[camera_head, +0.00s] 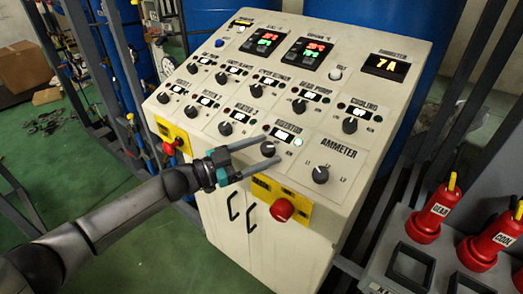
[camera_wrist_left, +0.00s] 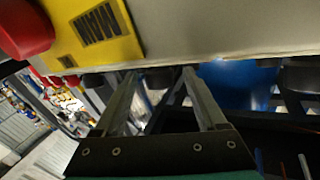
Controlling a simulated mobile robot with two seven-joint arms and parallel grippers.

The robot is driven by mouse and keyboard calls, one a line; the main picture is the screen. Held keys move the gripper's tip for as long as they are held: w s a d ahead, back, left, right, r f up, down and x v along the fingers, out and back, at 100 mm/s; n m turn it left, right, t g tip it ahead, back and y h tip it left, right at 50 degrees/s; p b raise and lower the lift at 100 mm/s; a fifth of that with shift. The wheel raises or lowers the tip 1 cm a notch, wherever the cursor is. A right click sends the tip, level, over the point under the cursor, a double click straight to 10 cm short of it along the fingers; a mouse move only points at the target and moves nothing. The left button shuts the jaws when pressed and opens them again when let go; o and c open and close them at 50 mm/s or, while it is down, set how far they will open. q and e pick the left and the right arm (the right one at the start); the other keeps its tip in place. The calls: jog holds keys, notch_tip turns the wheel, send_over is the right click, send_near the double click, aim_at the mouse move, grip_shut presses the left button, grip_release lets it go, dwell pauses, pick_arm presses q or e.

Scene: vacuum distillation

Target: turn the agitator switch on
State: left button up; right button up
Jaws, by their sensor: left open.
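The agitator switch (camera_head: 268,148) is a small dark round knob in the lower row of the sloped control panel (camera_head: 325,100). Its label reads like "AGITATOR", and a lit green lamp (camera_head: 298,142) is to its right. My left gripper (camera_head: 270,151) comes in from the left, fingers open, with the knob between the fingertips in the head view. I cannot tell whether they touch it. My right gripper is out of view.
A red emergency button (camera_head: 282,210) on a yellow plate sits just below the gripper; another red button (camera_head: 170,147) is to the left. The ammeter knob (camera_head: 320,174) is close on the right. Red bottles (camera_head: 431,217) stand in a rack at lower right.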

pick_arm(q)
jog(key=shift+s+a+f, duration=0.15)
jog(key=shift+s+a, duration=0.1)
jog(key=shift+a, duration=0.3)
jog(key=b+v, duration=0.2)
jog(key=v, duration=1.2)
